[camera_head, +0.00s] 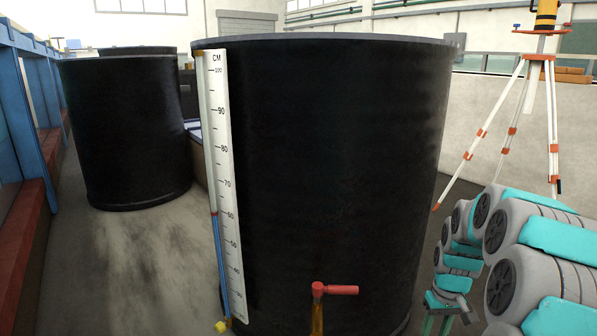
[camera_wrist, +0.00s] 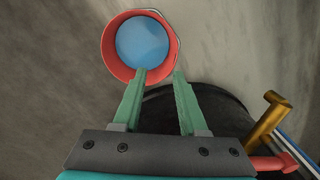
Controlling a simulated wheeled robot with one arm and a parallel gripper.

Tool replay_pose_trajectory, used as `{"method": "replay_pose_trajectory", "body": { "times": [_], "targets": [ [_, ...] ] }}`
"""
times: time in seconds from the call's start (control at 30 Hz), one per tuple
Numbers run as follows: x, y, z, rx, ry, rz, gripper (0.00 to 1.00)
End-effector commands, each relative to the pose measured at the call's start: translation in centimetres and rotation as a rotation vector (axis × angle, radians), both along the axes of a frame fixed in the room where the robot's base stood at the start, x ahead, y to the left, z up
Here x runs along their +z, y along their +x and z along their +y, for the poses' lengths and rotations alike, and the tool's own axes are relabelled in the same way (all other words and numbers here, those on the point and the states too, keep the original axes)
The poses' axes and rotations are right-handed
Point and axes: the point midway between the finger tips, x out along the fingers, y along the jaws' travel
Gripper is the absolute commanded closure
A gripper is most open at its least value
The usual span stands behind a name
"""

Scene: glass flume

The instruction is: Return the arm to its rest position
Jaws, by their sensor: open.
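My gripper (camera_wrist: 159,76) shows in the wrist view with its two green fingers apart and nothing clearly held between them. Beyond the fingertips is a red bucket (camera_wrist: 108,48), seen from above, with a blue round surface (camera_wrist: 142,43) inside and a thin wire handle at its rim. The fingertips overlap the bucket's near rim in the picture; I cannot tell whether they touch it. In the head view my arm is folded at the lower right, with part of my gripper (camera_head: 438,318) at the bottom edge. The bucket is not visible there.
A large black tank (camera_head: 330,160) stands close in front, with a white centimetre scale (camera_head: 222,140) on its side. A brass tap (camera_head: 317,318) with a red handle (camera_head: 340,290) juts out low. An orange-white tripod (camera_head: 510,130) stands right. Clear floor (camera_head: 140,260) lies left.

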Motion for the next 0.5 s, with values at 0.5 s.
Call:
{"method": "replay_pose_trajectory", "body": {
  "times": [0.5],
  "targets": [
    [11.9, -13.6, 11.9, 0.033, -0.008, 0.057, 0.58]
  ]
}}
